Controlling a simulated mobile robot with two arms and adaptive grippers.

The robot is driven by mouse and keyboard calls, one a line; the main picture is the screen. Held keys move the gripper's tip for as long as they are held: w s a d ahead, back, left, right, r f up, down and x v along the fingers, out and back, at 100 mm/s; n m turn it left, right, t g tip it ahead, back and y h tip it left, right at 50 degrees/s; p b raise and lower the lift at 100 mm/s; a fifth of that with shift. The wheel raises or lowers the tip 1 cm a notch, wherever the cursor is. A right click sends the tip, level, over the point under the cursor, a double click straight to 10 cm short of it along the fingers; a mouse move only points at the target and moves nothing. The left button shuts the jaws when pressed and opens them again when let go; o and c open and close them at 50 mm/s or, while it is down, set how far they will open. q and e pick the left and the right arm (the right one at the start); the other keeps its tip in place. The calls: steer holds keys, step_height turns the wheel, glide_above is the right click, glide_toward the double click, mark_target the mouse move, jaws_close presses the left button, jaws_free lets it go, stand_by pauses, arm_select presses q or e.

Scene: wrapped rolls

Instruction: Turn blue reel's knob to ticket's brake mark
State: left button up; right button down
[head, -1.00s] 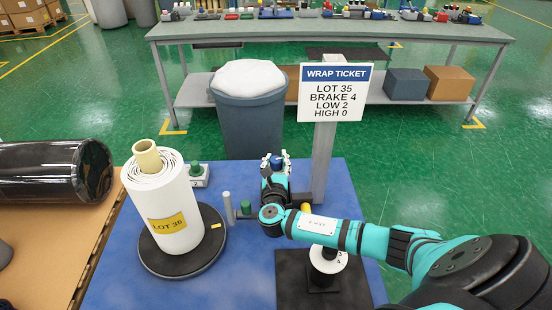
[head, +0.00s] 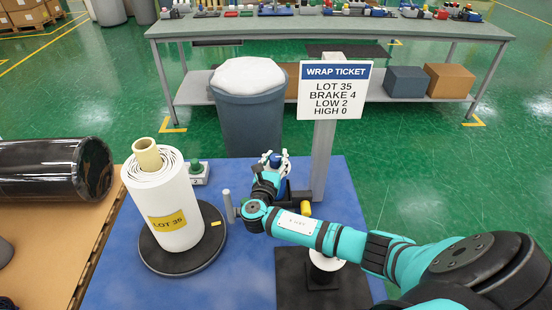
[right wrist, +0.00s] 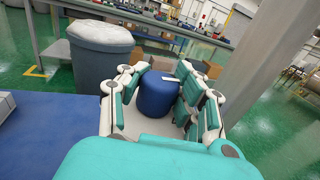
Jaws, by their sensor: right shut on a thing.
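The wrap ticket (head: 334,92) stands on a grey post and reads LOT 35, BRAKE 4, LOW 2, HIGH 0. My right gripper (head: 273,161) is shut on a blue knob (head: 276,161) at the back of the blue table. In the right wrist view the blue knob (right wrist: 157,97) sits between the fingers (right wrist: 163,95), with a pale mark on its top. Any scale around the knob is hidden by the gripper. My left gripper is not in view.
A white roll (head: 166,203) marked LOT 35 stands on a dark turntable (head: 210,255) at left. A green knob (head: 195,168) and a grey peg (head: 228,206) are nearby. A yellow part (head: 306,208) and a white disc (head: 325,262) are beside my right arm.

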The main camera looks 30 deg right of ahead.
steer(key=shift+a+m+g+h+b, duration=0.1)
steer(key=shift+m+g+h+b, duration=0.2)
steer(key=shift+m+g+h, duration=1.05)
stand_by(0.4)
steer(key=shift+m+g+h+b, duration=0.7)
steer(key=shift+m+g, duration=0.55)
steer(key=shift+g, duration=0.9)
stand_by(2.4)
steer(key=c, duration=0.9)
jaws_free()
steer(key=shift+o, duration=0.2)
steer(key=v, duration=1.2)
